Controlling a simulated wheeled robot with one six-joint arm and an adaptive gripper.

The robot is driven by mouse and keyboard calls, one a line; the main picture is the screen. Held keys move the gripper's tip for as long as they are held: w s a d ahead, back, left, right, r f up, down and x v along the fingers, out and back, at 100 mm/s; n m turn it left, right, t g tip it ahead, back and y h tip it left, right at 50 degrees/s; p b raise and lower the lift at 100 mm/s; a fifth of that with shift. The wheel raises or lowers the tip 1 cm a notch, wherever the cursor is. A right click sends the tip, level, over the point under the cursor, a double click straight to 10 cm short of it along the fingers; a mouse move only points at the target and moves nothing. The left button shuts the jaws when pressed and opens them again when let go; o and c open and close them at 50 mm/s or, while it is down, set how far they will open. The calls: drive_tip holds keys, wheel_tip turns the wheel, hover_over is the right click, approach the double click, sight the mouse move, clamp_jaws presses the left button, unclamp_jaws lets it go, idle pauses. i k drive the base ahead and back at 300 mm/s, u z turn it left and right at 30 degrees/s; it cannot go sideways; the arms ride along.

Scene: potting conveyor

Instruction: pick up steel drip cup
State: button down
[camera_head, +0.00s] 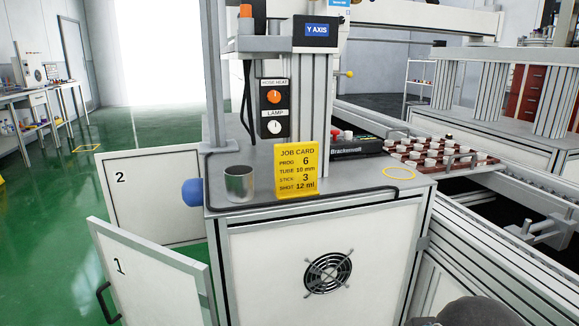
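The steel drip cup (239,184) is a short, shiny, open-topped metal cylinder. It stands upright on the left front part of the grey cabinet top (264,199), to the left of the yellow job card (296,174) and apart from it. My gripper is not in view. A dark rounded part at the bottom right edge seems to belong to my arm, but I cannot tell which part it is.
A grey post and a control box (274,109) with two knobs rise behind the cup. Doors 1 (150,270) and 2 (155,195) hang open. A yellow ring (399,173) lies right, near a tray of white-topped pieces.

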sight(240, 179)
drive_tip(key=u, duration=0.45)
drive_tip(key=k, duration=1.1)
drive_tip(key=u, duration=0.6)
drive_tip(key=i, duration=0.85)
drive_tip(key=u, duration=0.6)
